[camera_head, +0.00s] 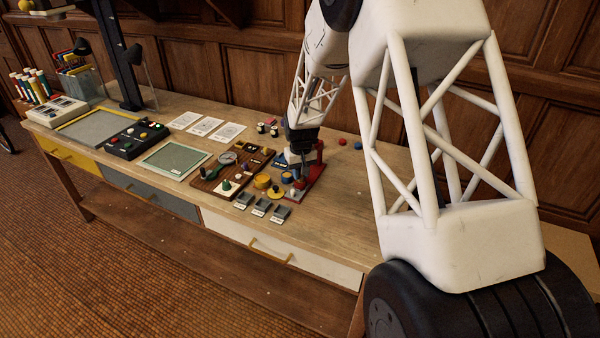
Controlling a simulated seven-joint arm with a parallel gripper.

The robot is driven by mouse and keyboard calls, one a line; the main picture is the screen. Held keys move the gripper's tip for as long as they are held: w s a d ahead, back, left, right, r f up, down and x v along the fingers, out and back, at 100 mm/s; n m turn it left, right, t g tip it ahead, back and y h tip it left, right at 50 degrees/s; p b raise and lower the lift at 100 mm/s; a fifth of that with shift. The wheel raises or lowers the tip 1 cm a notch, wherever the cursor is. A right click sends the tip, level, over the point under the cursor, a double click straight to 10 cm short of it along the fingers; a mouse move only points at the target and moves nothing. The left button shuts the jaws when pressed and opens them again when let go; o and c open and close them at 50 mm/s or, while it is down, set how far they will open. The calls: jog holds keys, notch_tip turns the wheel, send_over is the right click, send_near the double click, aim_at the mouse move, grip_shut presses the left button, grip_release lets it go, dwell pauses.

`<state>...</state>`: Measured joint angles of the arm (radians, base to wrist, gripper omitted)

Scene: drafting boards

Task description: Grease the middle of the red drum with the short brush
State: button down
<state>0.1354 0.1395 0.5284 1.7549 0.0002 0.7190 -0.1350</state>
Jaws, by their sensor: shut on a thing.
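My gripper (301,180) points down at the right part of the wooden bench, small and far off in the view. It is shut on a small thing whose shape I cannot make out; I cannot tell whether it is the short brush. A red stand or block (319,169) shows just right of and behind the gripper, partly hidden by it. I cannot tell the red drum apart from this red part, nor whether the held thing touches it. Yellow round pieces (262,181) sit just left of the gripper.
A wooden board with a gauge (227,158) lies left of the gripper. Grey labelled blocks (261,207) line the bench's front. Small red (342,141) and blue (357,145) discs lie behind right. A green-topped panel (175,160) and papers (207,126) lie farther left. Bare bench (345,200) shows at right.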

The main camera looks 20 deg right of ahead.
jog(key=shift+w+a, duration=0.2)
dwell(1.1)
jog(key=shift+s+d, duration=0.3)
dwell(0.6)
jog(key=shift+r, duration=0.1)
jog(key=shift+r, duration=3.4)
